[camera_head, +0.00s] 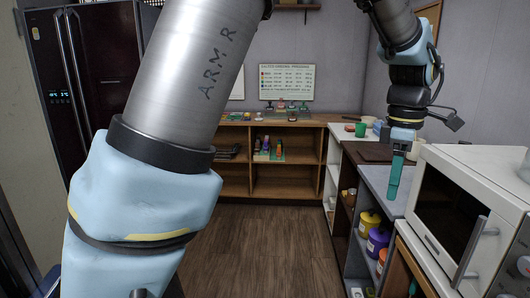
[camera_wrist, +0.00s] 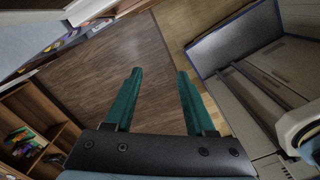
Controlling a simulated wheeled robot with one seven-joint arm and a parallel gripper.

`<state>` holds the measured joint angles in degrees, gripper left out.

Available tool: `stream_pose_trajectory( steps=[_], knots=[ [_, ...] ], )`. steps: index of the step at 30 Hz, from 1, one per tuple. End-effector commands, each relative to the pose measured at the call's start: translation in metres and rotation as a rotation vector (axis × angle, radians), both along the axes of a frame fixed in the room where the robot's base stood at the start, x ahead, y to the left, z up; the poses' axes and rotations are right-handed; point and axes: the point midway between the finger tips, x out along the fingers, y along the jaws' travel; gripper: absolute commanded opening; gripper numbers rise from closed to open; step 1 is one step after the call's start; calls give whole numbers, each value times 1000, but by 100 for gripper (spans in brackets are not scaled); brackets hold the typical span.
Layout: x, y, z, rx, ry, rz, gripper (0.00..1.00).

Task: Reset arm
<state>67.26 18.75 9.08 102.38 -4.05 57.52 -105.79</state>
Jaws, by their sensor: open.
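My gripper (camera_head: 395,178) hangs at the right in the head view, pointing down beside the white microwave and above the grey counter area. In the wrist view my gripper (camera_wrist: 159,75) shows two green fingers held wide apart. Nothing is between them but a view of the wooden floor (camera_wrist: 125,62). A large part of my own arm fills the left and middle of the head view and hides what is behind it.
A white microwave (camera_head: 450,215) stands close on the right. Grey counter (camera_head: 379,180) has shelves with coloured tubs (camera_head: 370,222) below. A wooden shelf unit (camera_head: 283,181) stands at the back. A dark fridge (camera_head: 62,60) is at left. The floor between (camera_head: 265,245) is clear.

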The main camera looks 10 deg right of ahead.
Motion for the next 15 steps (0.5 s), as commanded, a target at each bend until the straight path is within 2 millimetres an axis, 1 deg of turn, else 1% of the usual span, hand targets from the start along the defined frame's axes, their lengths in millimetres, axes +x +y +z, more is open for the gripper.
stream_pose_trajectory(
  steps=[1,2,3,5,6,8,9,10,11,12,14,15],
  knots=[
    [24,30,-7,-3,-3,-38,55],
    [35,46,-11,-7,-8,-73,55],
    [48,67,-16,-10,-14,-122,55],
    [65,100,-24,-13,-26,-194,55],
    [74,122,-30,-14,-34,-242,55],
    [85,156,-38,-13,-47,-316,55],
    [90,178,-43,-12,-57,-365,55],
    [93,195,-46,-10,-64,-400,55],
    [95,212,-50,-8,-69,-437,55],
    [96,234,-55,-5,-78,-487,55],
    [95,266,-63,4,-93,-561,55],
    [93,286,-68,11,-102,-610,55]
  ],
)
